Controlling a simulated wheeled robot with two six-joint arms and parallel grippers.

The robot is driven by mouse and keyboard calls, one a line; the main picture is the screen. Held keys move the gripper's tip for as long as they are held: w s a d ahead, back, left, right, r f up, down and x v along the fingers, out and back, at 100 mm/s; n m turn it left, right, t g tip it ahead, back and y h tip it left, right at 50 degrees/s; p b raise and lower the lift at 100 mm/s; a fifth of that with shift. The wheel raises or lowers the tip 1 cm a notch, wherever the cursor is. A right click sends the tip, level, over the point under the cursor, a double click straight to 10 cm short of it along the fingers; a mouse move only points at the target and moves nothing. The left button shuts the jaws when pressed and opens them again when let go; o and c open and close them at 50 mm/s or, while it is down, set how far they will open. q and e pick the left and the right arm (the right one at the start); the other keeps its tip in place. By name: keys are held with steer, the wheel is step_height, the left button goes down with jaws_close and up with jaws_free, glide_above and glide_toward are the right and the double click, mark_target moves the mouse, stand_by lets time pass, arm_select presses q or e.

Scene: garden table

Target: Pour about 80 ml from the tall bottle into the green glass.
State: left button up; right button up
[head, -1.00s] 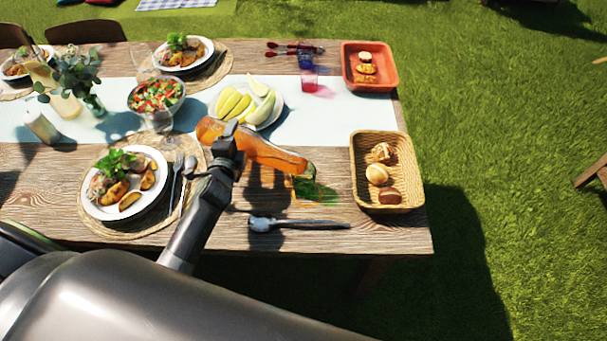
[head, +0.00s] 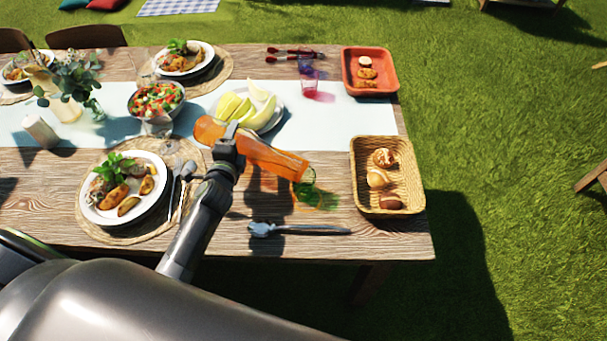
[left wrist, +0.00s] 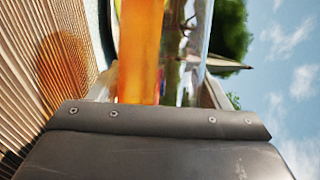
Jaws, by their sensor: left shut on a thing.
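The tall bottle (head: 272,158), orange and see-through, is tipped well over above the table, its right end lower than its left. My left gripper (head: 229,143) is shut around its middle. The bottle also fills the upper middle of the left wrist view (left wrist: 140,50). The green glass (head: 309,178) is at the bottle's lower right end, which partly covers it. A green tint lies on the wood beside it. I cannot tell whether liquid is flowing or how much is in the glass. My right gripper is not in view.
A bread basket (head: 407,177) stands close right of the glass. A serving spoon (head: 310,230) lies in front. A melon plate (head: 277,117) is behind the bottle, a dinner plate (head: 150,208) to the left. A small pink glass (head: 309,88) and a terracotta tray (head: 391,83) stand farther back.

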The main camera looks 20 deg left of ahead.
arm_select(q)
steer(key=shift+d+r+m, duration=0.15)
steer(key=shift+r+m, duration=0.35)
steer(key=shift+r, duration=0.55)
stand_by(0.8)
steer(key=shift+s+r+y, duration=0.2)
steer(key=shift+y, duration=0.1)
stand_by(0.8)
steer(key=shift+w+d+r+p, duration=0.1)
steer(key=shift+p, duration=0.2)
stand_by(0.7)
step_height(320, 180, down, 2)
steer(key=shift+f+n+b, duration=0.1)
steer(key=shift+n+b, duration=0.2)
steer(key=shift+b, duration=0.05)
steer(key=shift+f+n+g+h+p, duration=0.3)
steer(key=shift+f+n+h+p, duration=0.2)
steer(key=shift+f+n, duration=0.15)
steer(key=shift+w+a+f+n+h+p, duration=0.1)
steer(key=shift+a+f+n+h+p, duration=0.25)
steer(key=shift+n+p, duration=0.4)
